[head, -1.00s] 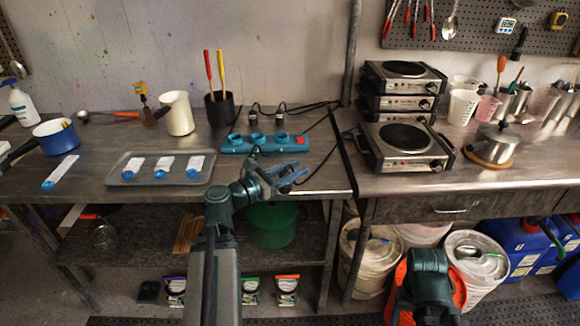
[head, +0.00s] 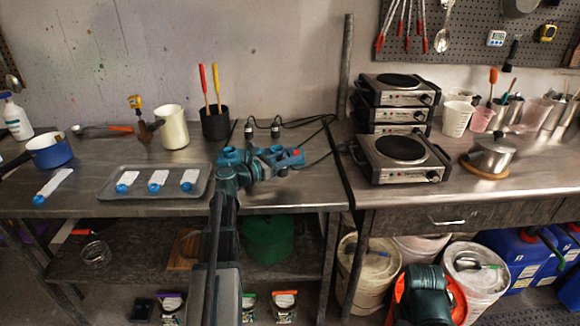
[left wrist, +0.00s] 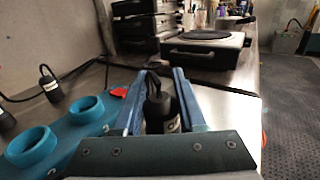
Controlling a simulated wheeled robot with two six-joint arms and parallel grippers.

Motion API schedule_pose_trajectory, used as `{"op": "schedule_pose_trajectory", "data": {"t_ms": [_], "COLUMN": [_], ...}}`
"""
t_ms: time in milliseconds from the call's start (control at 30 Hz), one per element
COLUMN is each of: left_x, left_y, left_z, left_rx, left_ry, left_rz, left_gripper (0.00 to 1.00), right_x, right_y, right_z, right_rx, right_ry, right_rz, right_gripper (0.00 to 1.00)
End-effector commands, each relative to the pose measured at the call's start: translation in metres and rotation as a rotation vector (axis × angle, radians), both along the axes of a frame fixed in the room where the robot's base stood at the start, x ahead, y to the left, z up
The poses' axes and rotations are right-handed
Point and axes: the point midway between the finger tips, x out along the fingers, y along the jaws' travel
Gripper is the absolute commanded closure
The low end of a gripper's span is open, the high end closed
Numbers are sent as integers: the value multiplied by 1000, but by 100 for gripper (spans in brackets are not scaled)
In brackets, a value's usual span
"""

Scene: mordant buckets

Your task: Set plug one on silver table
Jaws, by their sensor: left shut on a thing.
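A black plug with a pale band (left wrist: 160,108) sits between the blue fingers of my left gripper (left wrist: 163,76), which is shut on it; a cable rises from its top. I cannot read any number on it. In the head view my left gripper (head: 282,160) is over the right part of the teal power strip (head: 230,155) and covers much of it. Two other black plugs, left (head: 249,129) and right (head: 275,127), stand behind the strip. The grey metal left table (head: 310,190) carries these; a metal right table (head: 520,170) adjoins it. My right gripper is out of view.
A tray (head: 112,193) with blue-tipped strips, a white jug (head: 173,127) and a black pot (head: 215,123) stand on the left table. Stacked hot plates (head: 402,155) and a kettle (head: 491,155) stand on the right table. Black cables run behind the strip.

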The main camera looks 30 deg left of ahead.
Motion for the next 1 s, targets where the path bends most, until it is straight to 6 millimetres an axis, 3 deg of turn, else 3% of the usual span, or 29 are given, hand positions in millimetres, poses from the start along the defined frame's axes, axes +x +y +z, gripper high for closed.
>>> {"op": "schedule_pose_trajectory", "data": {"t_ms": [233,667,700,867,1000], "left_x": [0,0,0,0,0], "left_y": [0,0,0,0,0], "left_z": [-32,-36,-36,-35,-35], "left_rx": [0,0,0,0,0], "left_ry": [0,0,0,0,0], "left_rz": [0,0,0,0,0], "left_gripper": [100,100,59,31,31], "right_x": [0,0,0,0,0], "right_y": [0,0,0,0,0], "right_z": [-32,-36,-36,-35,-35], "right_rx": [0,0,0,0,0], "right_ry": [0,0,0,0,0], "right_rz": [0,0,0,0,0], "right_gripper": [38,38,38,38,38]}}
